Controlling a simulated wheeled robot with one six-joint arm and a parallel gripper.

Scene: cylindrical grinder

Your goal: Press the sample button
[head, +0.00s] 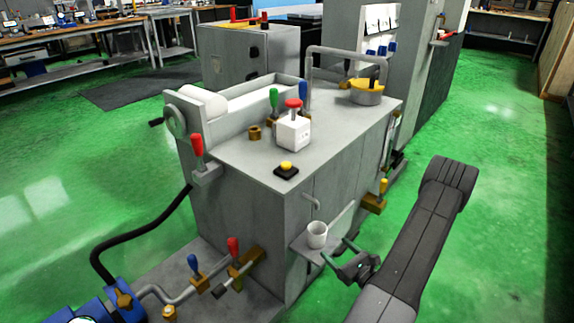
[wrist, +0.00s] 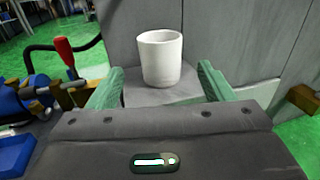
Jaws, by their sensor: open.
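A small yellow button on a black base (head: 286,169) sits on the front corner of the grey machine top. Behind it stands a white box with a red mushroom-shaped top (head: 293,129). No label is readable, so I cannot tell which is the sample button. My gripper (head: 341,250) is low at the machine's front right side, below the top surface. Its green fingers are apart and empty in the wrist view (wrist: 160,84). A white cup (head: 317,234) stands upright on a small grey shelf just ahead of the fingers; it also shows in the wrist view (wrist: 160,58).
The grey machine (head: 240,215) carries red, green and blue handles and a yellow round part (head: 367,92). Valves and a black hose (head: 140,225) are at the left. Green floor at the right is free.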

